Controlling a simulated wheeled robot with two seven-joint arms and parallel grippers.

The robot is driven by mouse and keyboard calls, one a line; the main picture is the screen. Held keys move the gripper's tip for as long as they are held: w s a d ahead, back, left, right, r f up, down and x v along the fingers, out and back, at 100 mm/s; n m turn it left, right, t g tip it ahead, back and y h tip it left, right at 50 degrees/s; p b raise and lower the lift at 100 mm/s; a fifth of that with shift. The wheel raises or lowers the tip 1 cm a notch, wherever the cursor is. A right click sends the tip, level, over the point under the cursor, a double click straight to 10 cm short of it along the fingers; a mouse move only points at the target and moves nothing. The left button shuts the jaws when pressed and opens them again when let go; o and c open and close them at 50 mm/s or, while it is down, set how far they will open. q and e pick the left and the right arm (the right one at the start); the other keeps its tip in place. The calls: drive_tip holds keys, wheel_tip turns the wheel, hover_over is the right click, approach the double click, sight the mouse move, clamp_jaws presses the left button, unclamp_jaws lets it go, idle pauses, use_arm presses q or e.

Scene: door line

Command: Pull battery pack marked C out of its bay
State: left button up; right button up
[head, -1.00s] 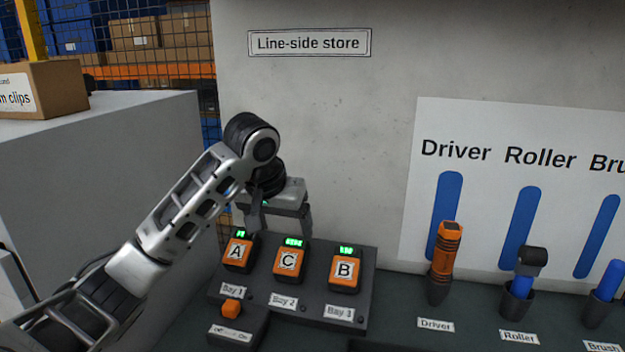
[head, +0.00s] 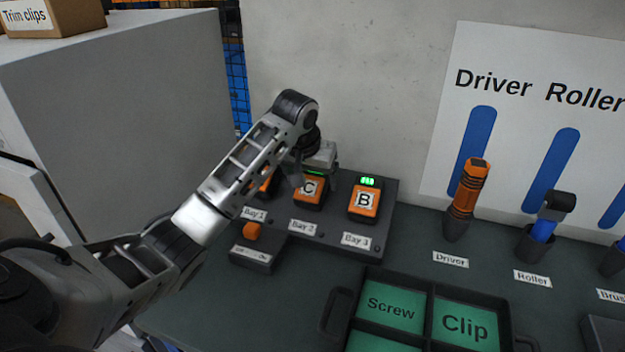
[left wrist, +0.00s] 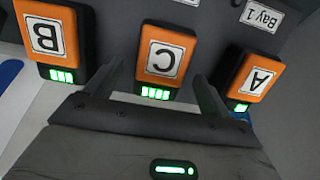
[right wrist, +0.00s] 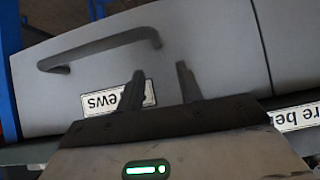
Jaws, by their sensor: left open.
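Battery pack C (head: 309,190) is orange and black with a white letter plate and sits in the dock at Bay 2. It also shows in the left wrist view (left wrist: 168,58), upside down, with green lights lit. My left gripper (head: 311,172) is at the far end of pack C, pointing down. In the left wrist view its two fingers (left wrist: 157,82) are apart, one on either side of pack C, with gaps visible; I cannot tell of any contact. My right gripper (right wrist: 158,82) shows only in its wrist view, fingers apart and nothing between them.
Pack A (left wrist: 257,78) and pack B (head: 364,200) sit close on either side of C. An orange button (head: 252,230) is in front of the dock. A divided tray (head: 333,312), a driver (head: 468,190) and a roller (head: 550,215) stand to the right. A grey handled front (right wrist: 205,45) faces my right gripper.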

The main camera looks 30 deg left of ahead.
sight(307, 193)
use_arm(q)
drive_tip(key=shift+x, duration=1.05)
drive_tip(key=shift+r, duration=0.1)
drive_tip(key=c, duration=1.5)
drive_tip(key=shift+r, duration=0.15)
drive_tip(key=shift+s+r, duration=0.2)
drive_tip(key=shift+r, duration=0.05)
drive_tip(key=shift+s+r, duration=0.1)
drive_tip(key=shift+r, duration=0.2)
drive_tip(key=shift+d+r, duration=0.1)
drive_tip(key=shift+r, duration=0.05)
drive_tip(key=shift+s+v, duration=0.2)
drive_tip(key=shift+v, duration=1.1)
drive_tip(key=shift+s+v, duration=0.25)
drive_tip(key=shift+v, duration=1.05)
